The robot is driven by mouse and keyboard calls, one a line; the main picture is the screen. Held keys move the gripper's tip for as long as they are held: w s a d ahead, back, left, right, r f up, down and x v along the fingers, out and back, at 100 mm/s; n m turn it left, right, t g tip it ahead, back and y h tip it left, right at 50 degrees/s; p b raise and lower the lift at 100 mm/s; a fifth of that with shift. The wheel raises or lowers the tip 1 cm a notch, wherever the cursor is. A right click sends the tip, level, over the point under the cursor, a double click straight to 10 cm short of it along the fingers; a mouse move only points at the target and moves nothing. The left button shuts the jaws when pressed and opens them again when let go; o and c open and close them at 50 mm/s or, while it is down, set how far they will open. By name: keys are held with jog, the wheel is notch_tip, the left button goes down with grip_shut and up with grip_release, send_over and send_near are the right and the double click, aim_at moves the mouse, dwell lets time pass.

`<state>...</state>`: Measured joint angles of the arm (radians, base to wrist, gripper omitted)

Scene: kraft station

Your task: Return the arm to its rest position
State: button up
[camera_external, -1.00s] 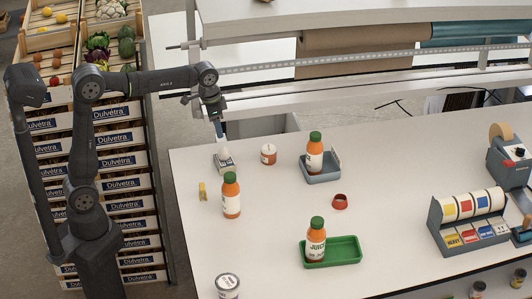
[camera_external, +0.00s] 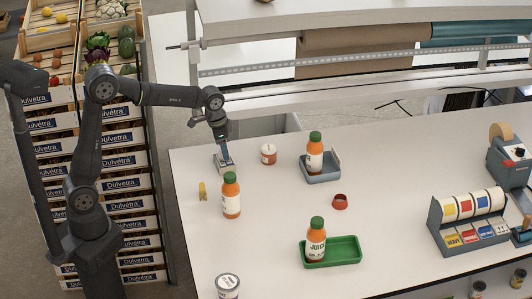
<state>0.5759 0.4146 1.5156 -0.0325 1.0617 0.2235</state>
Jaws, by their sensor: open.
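My arm reaches over the back left corner of the white table (camera_external: 280,215) from the left. My gripper (camera_external: 224,160) points down near that corner, low over a small pale grey item (camera_external: 222,167). My gripper is open. It largely hides the item, and I cannot tell whether the fingers touch it or stand around it.
Near my gripper are a small jar (camera_external: 268,154), a yellow item (camera_external: 202,191) and an orange bottle (camera_external: 231,196). Bottles also stand in a grey tray (camera_external: 322,177) and a green tray (camera_external: 345,252). A shelf (camera_external: 350,92) overhangs the back. Crates (camera_external: 124,185) are stacked at left.

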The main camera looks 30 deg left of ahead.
jog(key=shift+r, duration=0.8)
